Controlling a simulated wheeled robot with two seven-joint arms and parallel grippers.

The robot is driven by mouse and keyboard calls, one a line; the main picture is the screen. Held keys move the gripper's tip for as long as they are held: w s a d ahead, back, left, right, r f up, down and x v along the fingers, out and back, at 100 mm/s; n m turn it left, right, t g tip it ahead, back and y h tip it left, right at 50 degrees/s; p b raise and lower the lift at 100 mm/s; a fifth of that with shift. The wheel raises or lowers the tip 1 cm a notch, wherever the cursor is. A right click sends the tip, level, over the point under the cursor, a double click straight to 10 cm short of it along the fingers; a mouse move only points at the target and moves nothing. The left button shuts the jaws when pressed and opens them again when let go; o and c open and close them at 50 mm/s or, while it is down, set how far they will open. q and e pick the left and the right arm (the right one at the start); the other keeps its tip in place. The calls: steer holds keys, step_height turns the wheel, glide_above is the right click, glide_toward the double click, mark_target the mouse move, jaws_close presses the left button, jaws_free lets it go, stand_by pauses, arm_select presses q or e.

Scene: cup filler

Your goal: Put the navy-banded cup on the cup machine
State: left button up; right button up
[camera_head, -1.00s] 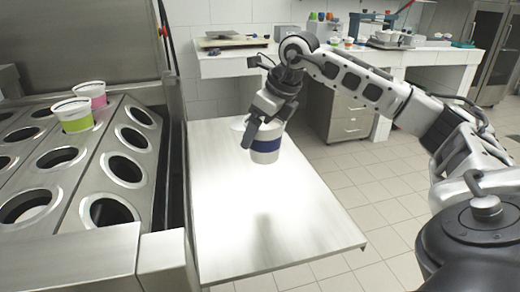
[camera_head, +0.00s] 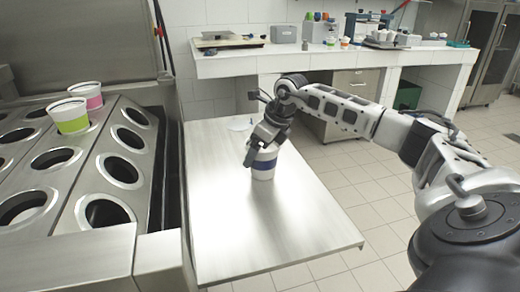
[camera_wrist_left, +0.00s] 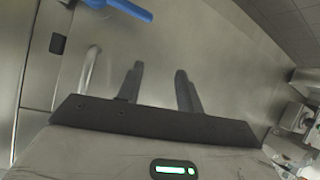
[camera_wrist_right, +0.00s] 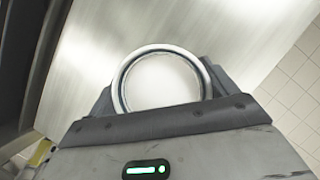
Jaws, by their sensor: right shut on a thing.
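The white navy-banded cup (camera_head: 263,172) is in my right gripper (camera_head: 258,154), over the metal side table. The right wrist view looks into the cup (camera_wrist_right: 162,82) from above; its round rim sits between the two fingers. The cup is upright or nearly so; I cannot tell whether its base touches the table. The cup machine (camera_head: 60,211) is the steel block at left with rows of round holes, several of them empty. My left gripper (camera_wrist_left: 160,82) shows only in its own wrist view, its fingers apart with nothing between them.
A green-banded cup (camera_head: 71,117) and a pink-banded cup (camera_head: 87,95) stand in machine holes at the back. A flat white item lies on the side table (camera_head: 225,225) behind the held cup. The table's front is clear. A blue object (camera_wrist_left: 122,8) shows in the left wrist view.

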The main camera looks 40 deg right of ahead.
steer(key=o, duration=1.1)
steer(key=shift+f, duration=0.1)
steer(key=shift+c, duration=0.2)
steer(key=v, duration=1.2)
steer(key=shift+p, duration=0.3)
